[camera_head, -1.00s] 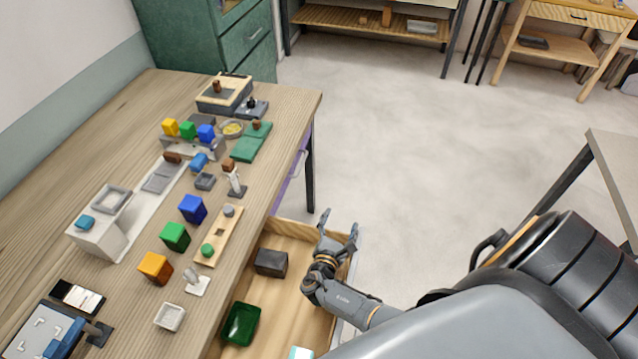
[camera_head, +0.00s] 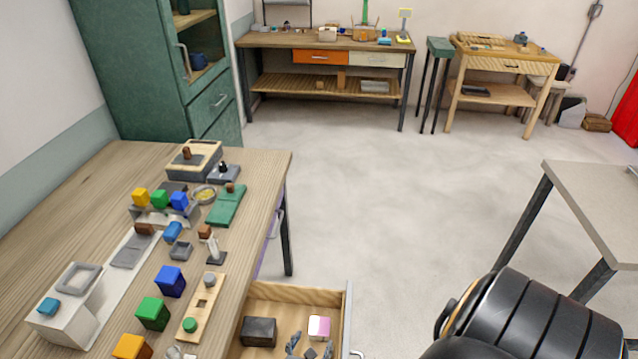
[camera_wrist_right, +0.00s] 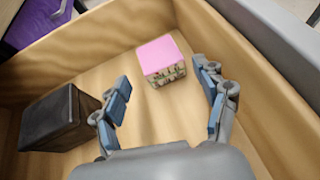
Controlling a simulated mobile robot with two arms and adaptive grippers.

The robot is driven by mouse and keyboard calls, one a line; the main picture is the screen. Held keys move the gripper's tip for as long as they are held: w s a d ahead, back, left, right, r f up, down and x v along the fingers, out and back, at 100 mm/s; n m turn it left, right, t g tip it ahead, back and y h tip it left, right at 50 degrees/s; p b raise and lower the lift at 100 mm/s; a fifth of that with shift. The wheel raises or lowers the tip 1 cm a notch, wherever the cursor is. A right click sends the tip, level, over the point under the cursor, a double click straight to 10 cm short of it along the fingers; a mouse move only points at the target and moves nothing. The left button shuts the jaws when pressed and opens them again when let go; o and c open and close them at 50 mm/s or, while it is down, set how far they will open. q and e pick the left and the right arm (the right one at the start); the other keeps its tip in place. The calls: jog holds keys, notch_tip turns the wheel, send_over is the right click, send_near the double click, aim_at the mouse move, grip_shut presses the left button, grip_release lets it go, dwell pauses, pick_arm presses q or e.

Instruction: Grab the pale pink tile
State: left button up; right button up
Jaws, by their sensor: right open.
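The pale pink tile (camera_head: 319,326) lies in the open drawer, near its far right corner in the head view. In the right wrist view the tile (camera_wrist_right: 160,58) shows a plain pink top and a patterned near side. My right gripper (camera_head: 310,348) is at the bottom edge of the head view, inside the drawer's outline, on the near side of the tile. In the wrist view its fingers (camera_wrist_right: 166,88) are spread wide and empty, with the tile ahead between their lines, apart from both. My left gripper is not in view.
A black box (camera_head: 258,331) stands in the wooden drawer (camera_head: 290,292), left of the tile; in the wrist view the box (camera_wrist_right: 58,118) is close to the left finger. Drawer walls enclose the tile's far and right sides. The workbench (camera_head: 75,210) with several blocks is at left.

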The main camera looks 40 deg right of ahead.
aim_at(319, 329)
jog(key=shift+w+d+f, duration=0.1)
jog(key=shift+d+f, duration=0.05)
jog(key=shift+d, duration=0.05)
jog(key=b+x, duration=0.2)
jog(key=x, duration=0.2)
jog(key=shift+w+d+f+b, duration=0.1)
jog(key=shift+w+d+b, duration=0.1)
jog(key=shift+b, duration=0.15)
jog(key=shift+w+d, duration=0.1)
jog(key=shift+d, duration=0.05)
jog(key=shift+c, duration=0.2)
jog(key=c, duration=1.1)
jog(key=shift+c, duration=0.2)
jog(key=shift+r, duration=0.25)
